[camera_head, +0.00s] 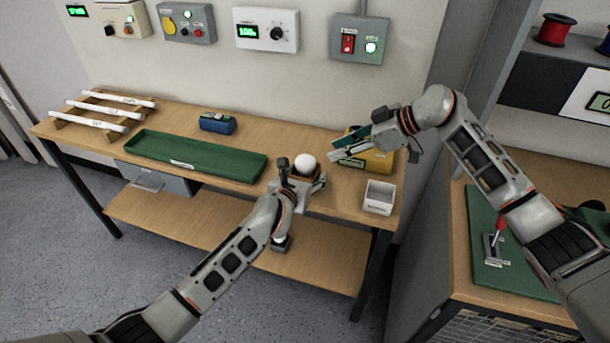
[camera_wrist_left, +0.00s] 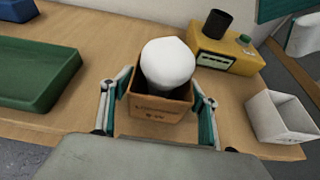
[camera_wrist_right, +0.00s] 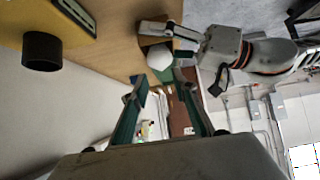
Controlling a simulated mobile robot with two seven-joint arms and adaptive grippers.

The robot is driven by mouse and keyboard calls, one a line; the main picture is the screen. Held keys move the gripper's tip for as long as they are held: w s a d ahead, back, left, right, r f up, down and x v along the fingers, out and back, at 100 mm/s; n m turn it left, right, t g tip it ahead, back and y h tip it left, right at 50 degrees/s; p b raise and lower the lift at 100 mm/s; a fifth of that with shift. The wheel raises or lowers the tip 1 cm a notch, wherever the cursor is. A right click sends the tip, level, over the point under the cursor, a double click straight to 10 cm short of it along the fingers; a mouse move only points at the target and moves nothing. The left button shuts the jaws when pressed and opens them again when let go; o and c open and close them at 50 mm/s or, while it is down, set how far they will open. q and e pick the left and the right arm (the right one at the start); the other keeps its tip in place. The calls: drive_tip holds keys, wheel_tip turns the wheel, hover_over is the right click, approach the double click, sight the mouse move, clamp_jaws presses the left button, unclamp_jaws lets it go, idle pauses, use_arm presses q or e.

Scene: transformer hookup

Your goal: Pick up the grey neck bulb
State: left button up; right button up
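A white round bulb (camera_head: 306,163) stands up out of a small open brown box (camera_wrist_left: 158,105) at the bench's front. Whether the box rests on the bench I cannot tell. My right gripper (camera_head: 350,143) is open and empty, above and right of the bulb. In the right wrist view the bulb (camera_wrist_right: 160,57) lies beyond its fingertips.
A yellow tester (camera_wrist_left: 228,50) with a black socket stands behind the box. A white open box (camera_head: 379,196) is to the right. A green tray (camera_head: 195,158), a blue device (camera_head: 217,122) and a rack of white tubes (camera_head: 105,108) are to the left.

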use_arm(q)
drive_tip(key=c, duration=0.6)
